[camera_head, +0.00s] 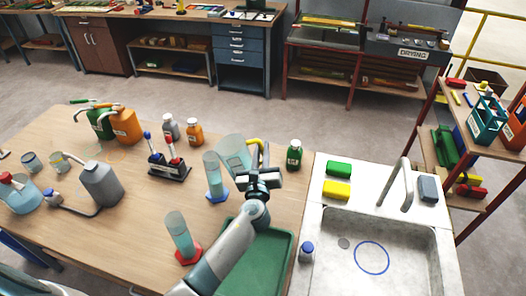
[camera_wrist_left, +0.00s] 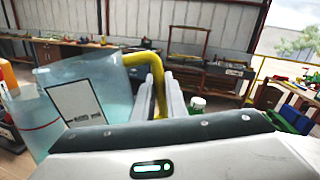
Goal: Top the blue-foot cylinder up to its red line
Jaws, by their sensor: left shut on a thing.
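The blue-foot cylinder (camera_head: 214,176) stands on the wooden table, clear with a blue base. In the left wrist view a clear cylinder (camera_wrist_left: 22,112) with a red line shows at the left edge. My left gripper (camera_head: 262,172) is shut on the yellow handle (camera_wrist_left: 156,72) of a clear jug (camera_head: 233,152). The jug, also in the left wrist view (camera_wrist_left: 112,82), carries a pale label and leans left towards the cylinder. Its lip is close to the cylinder's top; I cannot tell whether liquid is flowing. My right gripper is not in view.
A red-foot cylinder (camera_head: 180,236) stands nearer on the table. A green tray (camera_head: 284,262) lies under my arm. A sink (camera_head: 390,250) is at right.

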